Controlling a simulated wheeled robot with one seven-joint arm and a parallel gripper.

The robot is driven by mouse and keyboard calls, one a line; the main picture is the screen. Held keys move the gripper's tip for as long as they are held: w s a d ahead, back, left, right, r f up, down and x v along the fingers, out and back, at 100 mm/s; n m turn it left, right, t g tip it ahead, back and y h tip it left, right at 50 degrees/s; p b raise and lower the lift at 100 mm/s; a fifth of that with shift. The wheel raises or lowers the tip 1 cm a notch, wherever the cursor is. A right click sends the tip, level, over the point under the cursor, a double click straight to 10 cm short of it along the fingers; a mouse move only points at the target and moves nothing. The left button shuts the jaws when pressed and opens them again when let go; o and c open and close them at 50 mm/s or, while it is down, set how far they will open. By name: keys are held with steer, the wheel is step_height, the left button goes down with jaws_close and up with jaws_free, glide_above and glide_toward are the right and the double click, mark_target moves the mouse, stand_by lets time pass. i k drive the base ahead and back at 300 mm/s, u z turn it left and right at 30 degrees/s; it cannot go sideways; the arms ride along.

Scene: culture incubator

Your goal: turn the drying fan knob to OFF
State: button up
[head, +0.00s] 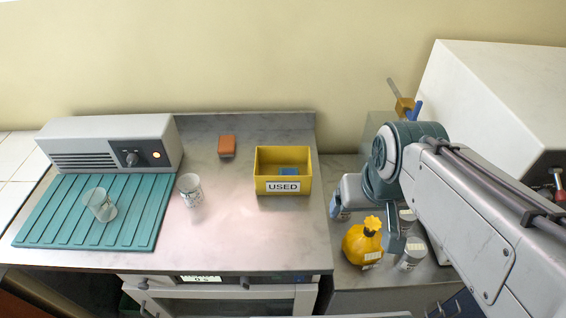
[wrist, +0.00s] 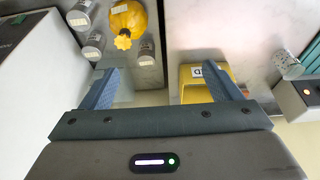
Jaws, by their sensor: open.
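The drying fan (head: 108,144) is a grey box with a vent grille at the back left of the bench in the head view. Its dark knob (head: 130,157) is on the front face, beside a lit orange lamp (head: 157,155). I cannot read the knob's setting. Part of the fan also shows at the right edge of the wrist view (wrist: 299,105). My gripper (wrist: 170,88) is open and empty in the wrist view. It is far to the right of the fan, around the bench's right end; my arm hides most of it in the head view.
A teal ribbed mat (head: 140,232) before the fan holds a clear beaker (head: 100,205).

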mark_target(132, 159)
steer(key=k, duration=1.3)
steer(key=u, duration=0.65)
steer(key=i, duration=1)
steer(key=u, duration=0.85)
